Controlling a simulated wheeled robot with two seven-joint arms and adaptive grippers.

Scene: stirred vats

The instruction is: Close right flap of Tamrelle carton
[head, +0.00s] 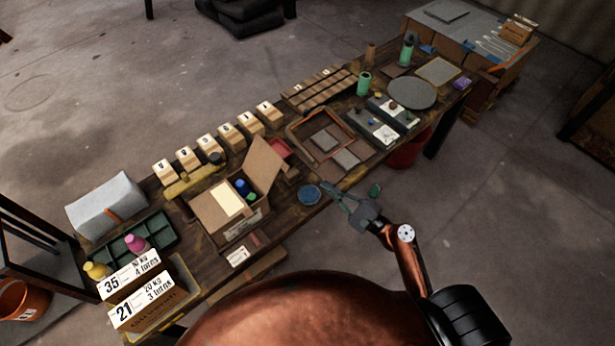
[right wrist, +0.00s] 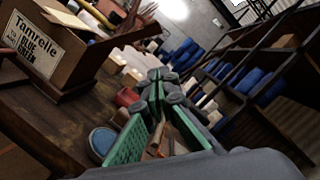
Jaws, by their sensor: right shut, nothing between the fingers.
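The Tamrelle carton (head: 240,228) stands open on the wooden bench in the head view. Its right flap (head: 263,165) stands up, tilted outward. Inside show blue and green containers and a pale panel (head: 228,199). The right wrist view shows the carton's printed side (right wrist: 38,48) at upper left, reading Tamrelle, blue, green. My right gripper (head: 328,190) is shut and empty near the bench's front edge, to the right of the carton and apart from it. Its green-padded fingers (right wrist: 154,88) meet at the tips in the right wrist view. My left gripper is not in view.
A blue round dish (head: 309,194) lies between the carton and my right gripper; it also shows in the right wrist view (right wrist: 102,139). A wooden tray (head: 290,132) with grey plates and a red box (head: 280,149) stand behind. Numbered blocks (head: 208,146) line the back edge.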

